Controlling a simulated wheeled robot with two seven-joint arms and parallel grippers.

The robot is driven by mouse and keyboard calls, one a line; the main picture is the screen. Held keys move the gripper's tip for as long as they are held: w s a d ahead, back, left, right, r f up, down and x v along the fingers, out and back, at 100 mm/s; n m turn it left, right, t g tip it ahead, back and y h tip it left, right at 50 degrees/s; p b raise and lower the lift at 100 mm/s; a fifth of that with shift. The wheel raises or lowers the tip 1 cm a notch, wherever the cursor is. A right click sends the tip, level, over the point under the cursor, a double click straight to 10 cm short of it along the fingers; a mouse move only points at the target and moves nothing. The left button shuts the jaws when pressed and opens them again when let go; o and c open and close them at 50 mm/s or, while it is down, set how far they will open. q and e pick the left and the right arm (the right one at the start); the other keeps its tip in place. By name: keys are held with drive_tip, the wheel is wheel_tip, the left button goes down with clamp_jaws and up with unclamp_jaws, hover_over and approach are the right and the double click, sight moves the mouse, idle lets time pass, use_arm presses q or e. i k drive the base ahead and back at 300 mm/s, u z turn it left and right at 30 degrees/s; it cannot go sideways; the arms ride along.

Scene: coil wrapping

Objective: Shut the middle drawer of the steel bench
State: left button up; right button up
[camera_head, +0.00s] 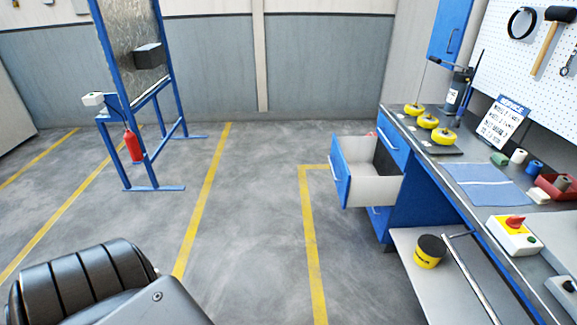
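The steel bench (427,200) stands along the right side, with a grey top and blue drawer fronts. One drawer (366,187) is pulled well out to the left, showing its blue front and pale inside. A blue drawer front (393,138) above it is closed, and another blue front (380,222) below it looks closed. Something small and red shows at the open drawer's back edge. A black and grey part of mine fills the lower left corner, apart from the bench. Neither gripper's fingers are in view.
Yellow wheels (428,121), a blue cloth (487,186) and a switch box (514,235) are on the bench top. A yellow tub (430,251) sits on the low shelf (408,244). A blue frame (155,110) with a red extinguisher (133,146) stands at left. The floor left of the drawer is clear.

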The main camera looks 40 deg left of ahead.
sight(358, 183)
drive_tip(key=u, duration=0.55)
drive_tip(key=i, duration=0.45)
drive_tip(key=u, duration=0.8)
drive_tip(key=i, duration=1.6)
drive_tip(key=z, duration=0.5)
drive_tip(key=i, duration=1.05)
drive_tip(key=z, duration=0.45)
